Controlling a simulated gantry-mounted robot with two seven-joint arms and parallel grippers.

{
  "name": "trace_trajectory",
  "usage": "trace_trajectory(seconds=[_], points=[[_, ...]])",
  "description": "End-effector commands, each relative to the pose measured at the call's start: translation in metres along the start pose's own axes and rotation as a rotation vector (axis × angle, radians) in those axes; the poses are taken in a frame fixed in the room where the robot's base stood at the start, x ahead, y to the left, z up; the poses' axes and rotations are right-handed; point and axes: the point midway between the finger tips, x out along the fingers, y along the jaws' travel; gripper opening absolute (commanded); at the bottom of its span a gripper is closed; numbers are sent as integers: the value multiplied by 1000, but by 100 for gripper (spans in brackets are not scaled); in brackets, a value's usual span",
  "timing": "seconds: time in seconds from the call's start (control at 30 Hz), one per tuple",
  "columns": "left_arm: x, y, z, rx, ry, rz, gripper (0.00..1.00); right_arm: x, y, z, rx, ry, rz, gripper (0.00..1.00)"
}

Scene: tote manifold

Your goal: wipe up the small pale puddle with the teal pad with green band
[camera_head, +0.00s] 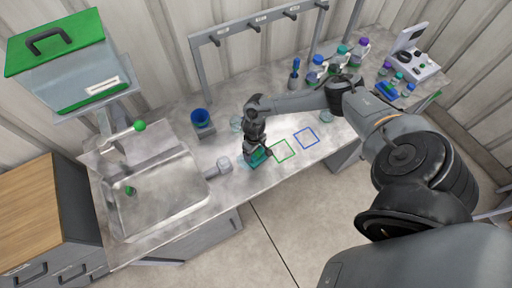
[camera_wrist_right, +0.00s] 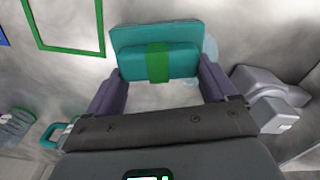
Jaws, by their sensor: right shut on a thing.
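The teal pad with a green band (camera_wrist_right: 188,62) sits between the two fingers of my right gripper (camera_wrist_right: 160,88), which is shut on it. In the head view the pad (camera_head: 259,156) is low at the bench top, under my right gripper (camera_head: 256,152). Whether it touches the surface is hard to tell. A small pale bluish puddle (camera_wrist_right: 211,48) shows past the pad's right edge in the right wrist view; the pad hides part of it. In the head view it is faint, at the pad's left. My left gripper is not in view.
A green outline (camera_head: 283,150) and a blue outline (camera_head: 306,138) lie to the pad's right. A grey clamp-like fitting (camera_head: 223,164) and the sink (camera_head: 160,192) lie to its left. A blue cup (camera_head: 200,117) stands behind, and several bottles (camera_head: 340,53) stand at the back right.

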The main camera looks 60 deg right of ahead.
Motion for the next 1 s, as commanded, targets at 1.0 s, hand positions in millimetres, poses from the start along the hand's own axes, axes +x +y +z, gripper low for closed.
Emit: trace_trajectory(seconds=[1.0], points=[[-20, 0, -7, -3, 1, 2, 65, 0, -55, -18, -1, -2, -3, 37]])
